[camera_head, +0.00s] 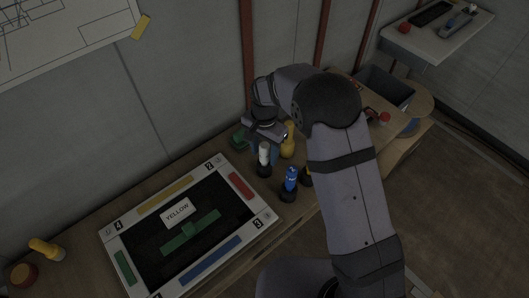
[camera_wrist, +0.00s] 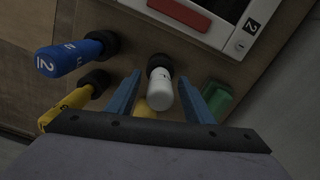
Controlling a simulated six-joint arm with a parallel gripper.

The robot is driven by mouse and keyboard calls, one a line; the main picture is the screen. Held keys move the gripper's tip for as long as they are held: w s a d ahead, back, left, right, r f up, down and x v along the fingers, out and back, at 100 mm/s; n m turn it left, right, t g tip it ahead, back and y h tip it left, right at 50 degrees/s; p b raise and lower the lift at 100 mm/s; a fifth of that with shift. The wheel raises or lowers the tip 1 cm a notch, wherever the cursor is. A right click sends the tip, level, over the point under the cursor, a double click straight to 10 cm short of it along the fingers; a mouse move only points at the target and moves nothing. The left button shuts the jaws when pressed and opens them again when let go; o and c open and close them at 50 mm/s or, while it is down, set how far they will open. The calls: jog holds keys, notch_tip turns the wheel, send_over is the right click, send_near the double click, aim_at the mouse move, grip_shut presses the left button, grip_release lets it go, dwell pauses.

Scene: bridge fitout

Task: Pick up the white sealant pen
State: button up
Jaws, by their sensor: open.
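The white sealant pen (camera_head: 264,154) stands upright in a dark round holder on the bench, just right of the framed board. In the wrist view the white pen (camera_wrist: 161,90) shows between the two blue fingers of my gripper (camera_wrist: 160,98), with its dark holder behind it. My gripper is open, with a finger on each side of the pen. I cannot tell whether either finger touches it. In the head view my gripper (camera_head: 264,152) comes down over the pen from behind, and its fingers are partly hidden.
A blue pen (camera_head: 290,180) stands close by at the front right. A yellow bottle-shaped thing (camera_head: 287,142) is just right of the white pen. A green block (camera_head: 240,137) lies to the left. The framed board (camera_head: 262,213) with a "YELLOW" card (camera_head: 177,212) fills the bench at left.

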jog(key=shift+f, duration=0.6)
jog(key=shift+c, duration=0.5)
jog(key=c, duration=1)
jog(key=shift+r, duration=0.1)
jog(key=shift+w+r+b, duration=0.1)
jog(key=shift+r+b, duration=0.25)
jog(key=shift+r, duration=0.3)
notch_tip(320, 180, up, 9)
jog(key=shift+f+b, duration=0.2)
jog(key=shift+b, duration=1)
